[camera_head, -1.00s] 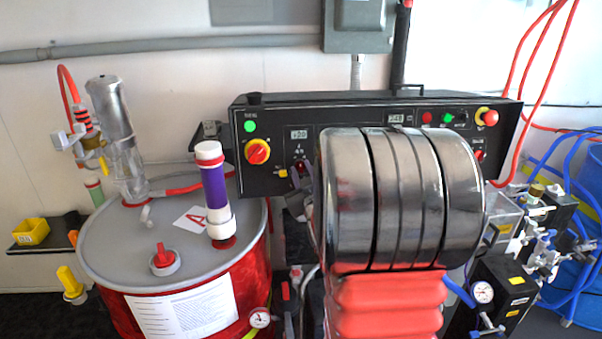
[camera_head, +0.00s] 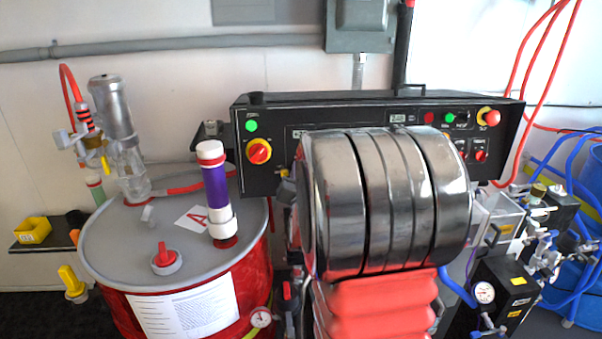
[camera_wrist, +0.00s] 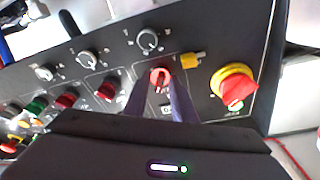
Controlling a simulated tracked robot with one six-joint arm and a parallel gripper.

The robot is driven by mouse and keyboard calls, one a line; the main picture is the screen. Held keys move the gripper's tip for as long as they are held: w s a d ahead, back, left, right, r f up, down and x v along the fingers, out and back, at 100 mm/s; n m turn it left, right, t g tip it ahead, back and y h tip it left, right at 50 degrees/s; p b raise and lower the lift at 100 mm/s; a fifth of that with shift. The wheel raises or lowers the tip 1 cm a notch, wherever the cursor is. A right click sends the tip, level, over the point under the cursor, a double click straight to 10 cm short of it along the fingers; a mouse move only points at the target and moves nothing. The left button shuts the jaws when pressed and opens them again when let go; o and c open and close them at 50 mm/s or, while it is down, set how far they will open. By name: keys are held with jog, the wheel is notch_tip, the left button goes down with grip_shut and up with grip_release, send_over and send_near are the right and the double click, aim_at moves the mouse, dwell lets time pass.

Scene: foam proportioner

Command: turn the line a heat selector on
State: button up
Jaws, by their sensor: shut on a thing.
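The selector in my jaws is a small red knob (camera_wrist: 160,76) on the black control panel (camera_wrist: 205,45) in the wrist view. I take it for the line A heat selector; its label is not readable. My gripper (camera_wrist: 161,88) is shut on this knob, with one dark finger on each side. The knob's exact angle is hard to read. In the head view my arm covers that part of the panel (camera_head: 268,184), so the knob and fingertips are hidden.
A yellow-and-red main switch (camera_wrist: 235,86) sits close beside the knob, with a yellow padlock-like tag (camera_wrist: 192,60) between. More red knobs (camera_wrist: 108,89) and grey dials (camera_wrist: 148,40) are nearby. A red drum (camera_head: 255,265) with a purple-and-white tube (camera_head: 216,188) stands at left.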

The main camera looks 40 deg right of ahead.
jog(key=shift+w+a+f+m, duration=0.1)
jog(key=shift+m, duration=0.5)
jog(key=o, duration=0.7)
jog(key=shift+c, duration=0.2)
